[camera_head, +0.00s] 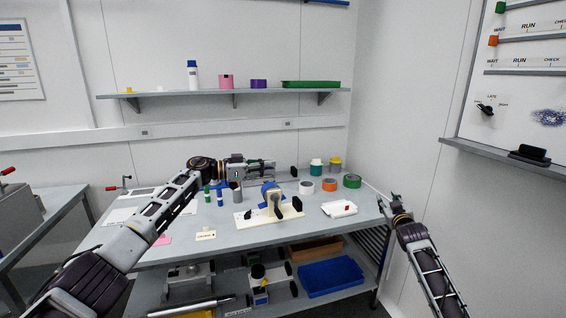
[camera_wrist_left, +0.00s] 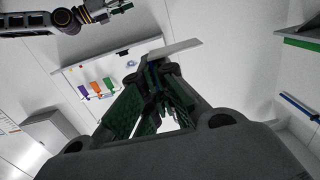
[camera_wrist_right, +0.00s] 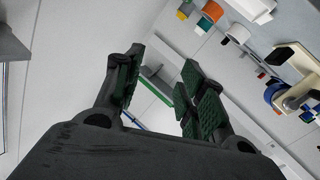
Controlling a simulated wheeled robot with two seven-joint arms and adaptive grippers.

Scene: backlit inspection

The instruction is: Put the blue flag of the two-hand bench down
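The two-hand bench has a cream base (camera_head: 243,219) on the table, with a cream upright and dark parts. A blue part (camera_head: 267,187) sits at the top of the upright; I cannot tell surely whether it is the flag. The bench also shows in the right wrist view (camera_wrist_right: 291,58), beside a blue ring (camera_wrist_right: 270,93). My left gripper (camera_head: 272,163) is above the table behind the bench, pointing right. My right gripper (camera_head: 383,197) is open and empty at the table's right edge.
White, orange and green rolls (camera_head: 352,181) and capped jars (camera_head: 316,167) stand right of the bench. A white block (camera_head: 339,208) lies at front right. Several small bottles (camera_head: 219,195) stand left. A wall shelf (camera_head: 170,95) runs above. The front table strip is mostly clear.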

